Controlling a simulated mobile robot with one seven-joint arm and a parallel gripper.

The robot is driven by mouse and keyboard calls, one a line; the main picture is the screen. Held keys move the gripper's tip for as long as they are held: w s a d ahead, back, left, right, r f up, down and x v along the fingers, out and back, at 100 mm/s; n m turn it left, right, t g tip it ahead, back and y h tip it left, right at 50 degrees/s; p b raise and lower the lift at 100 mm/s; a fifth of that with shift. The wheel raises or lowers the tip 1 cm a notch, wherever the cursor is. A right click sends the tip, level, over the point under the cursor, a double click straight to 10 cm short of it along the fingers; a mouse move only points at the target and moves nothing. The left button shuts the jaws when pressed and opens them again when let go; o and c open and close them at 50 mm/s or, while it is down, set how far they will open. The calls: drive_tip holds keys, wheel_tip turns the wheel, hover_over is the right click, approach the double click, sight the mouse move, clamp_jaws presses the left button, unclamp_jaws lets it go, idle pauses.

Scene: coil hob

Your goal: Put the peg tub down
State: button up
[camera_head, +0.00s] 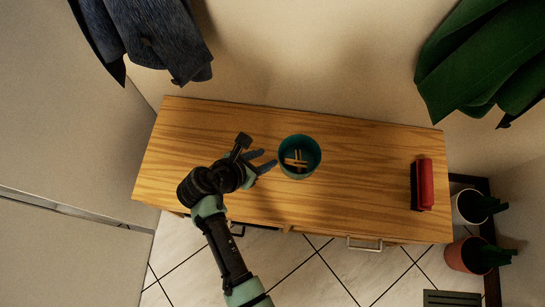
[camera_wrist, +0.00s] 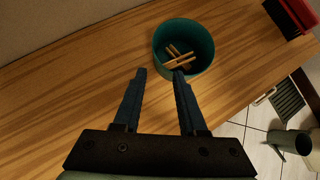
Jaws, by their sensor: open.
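The peg tub (camera_head: 299,143) is a round teal tub with several wooden pegs (camera_head: 297,160) inside. It stands upright on the wooden cabinet top (camera_head: 350,200), near the middle. It also shows in the wrist view (camera_wrist: 182,29), beyond the fingers. My gripper (camera_head: 268,158) is open, its two dark blue fingers pointing at the tub from the left. In the wrist view my gripper (camera_wrist: 159,73) has nothing between its fingers. The right fingertip overlaps the tub's near edge there; I cannot tell whether it touches.
A red and black brush-like object (camera_head: 425,185) lies near the top's right end. A blue garment (camera_head: 155,35) and a green one (camera_head: 490,55) hang above. Pots (camera_head: 466,207) stand on the right. The wooden top is clear between the tub and the red object.

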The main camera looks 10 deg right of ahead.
sight(291, 145)
drive_tip(key=shift+n, duration=0.4)
drive_tip(key=b+x, duration=0.6)
drive_tip(key=x, duration=0.6)
drive_tip(key=shift+w+d+f, duration=0.15)
drive_tip(key=shift+w+f, duration=0.1)
drive_tip(key=shift+w, duration=0.1)
drive_tip(key=shift+c, duration=0.3)
clamp_jaws()
